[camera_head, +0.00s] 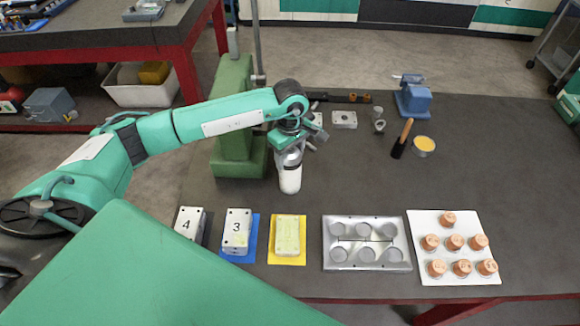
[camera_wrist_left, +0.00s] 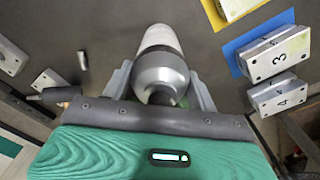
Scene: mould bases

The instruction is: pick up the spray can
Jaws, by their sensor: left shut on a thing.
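The spray can (camera_head: 289,179), white with a silver-grey shoulder, is near the middle of the dark table in the head view. My left gripper (camera_head: 290,147) is above it, shut on its upper part. In the left wrist view the grey shoulder of the can (camera_wrist_left: 160,70) sits between the two grey fingers of the gripper (camera_wrist_left: 160,86), and the white body extends away beyond them. Whether the can's base touches the table cannot be told. My right gripper is not in view.
A green column (camera_head: 232,110) stands left. A brush (camera_head: 402,140) and blue vise (camera_head: 413,100) lie behind.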

